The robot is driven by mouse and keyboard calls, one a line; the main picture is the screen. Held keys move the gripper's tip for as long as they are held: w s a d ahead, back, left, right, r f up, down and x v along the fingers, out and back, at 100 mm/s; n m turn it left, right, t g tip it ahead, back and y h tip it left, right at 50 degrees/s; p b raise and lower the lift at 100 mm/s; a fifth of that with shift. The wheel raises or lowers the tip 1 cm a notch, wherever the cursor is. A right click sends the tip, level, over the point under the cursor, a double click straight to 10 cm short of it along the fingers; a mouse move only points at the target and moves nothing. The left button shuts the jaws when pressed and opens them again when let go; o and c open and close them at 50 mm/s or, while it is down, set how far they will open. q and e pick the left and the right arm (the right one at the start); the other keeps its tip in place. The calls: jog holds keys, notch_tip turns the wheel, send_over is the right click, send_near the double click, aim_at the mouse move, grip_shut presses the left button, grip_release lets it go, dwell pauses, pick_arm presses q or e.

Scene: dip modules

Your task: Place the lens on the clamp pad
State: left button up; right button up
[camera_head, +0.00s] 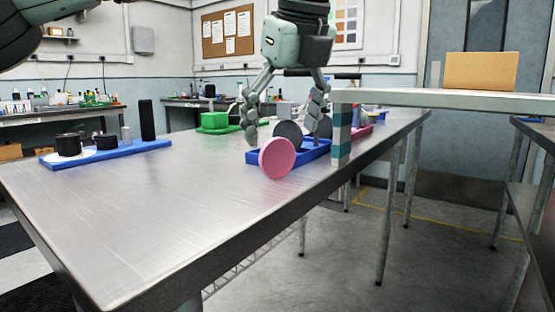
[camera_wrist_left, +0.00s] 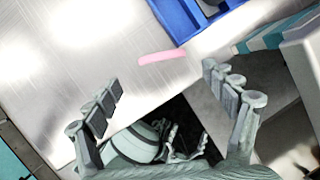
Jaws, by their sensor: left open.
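A round pink disc (camera_head: 277,158), which looks like the lens, stands on edge at the near end of a blue tray (camera_head: 250,157). In the left wrist view the disc (camera_wrist_left: 163,58) appears nearly edge-on, as a thin pink strip. A dark grey disc (camera_head: 288,133) stands upright behind it at the tray. My left gripper (camera_head: 286,118) points down over the tray with its fingers spread and nothing between them. In the left wrist view the pink strip lies just beyond the open fingertips (camera_wrist_left: 160,76). I cannot tell which part is the clamp pad.
A blue tray (camera_head: 105,154) with black cylinders and a white disc lies at left. A green piece (camera_head: 215,122) stands behind. A raised shelf (camera_head: 440,99) with a striped leg (camera_head: 342,135) stands close right of the gripper. The near metal tabletop (camera_head: 150,215) is clear.

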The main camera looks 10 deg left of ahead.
aim_at(279, 151)
pick_arm(q)
jog(key=x, duration=0.5)
jog(key=shift+w+f, duration=0.1)
jog(key=shift+w, duration=0.25)
jog(key=c, duration=1.1)
jog(key=shift+r, duration=0.2)
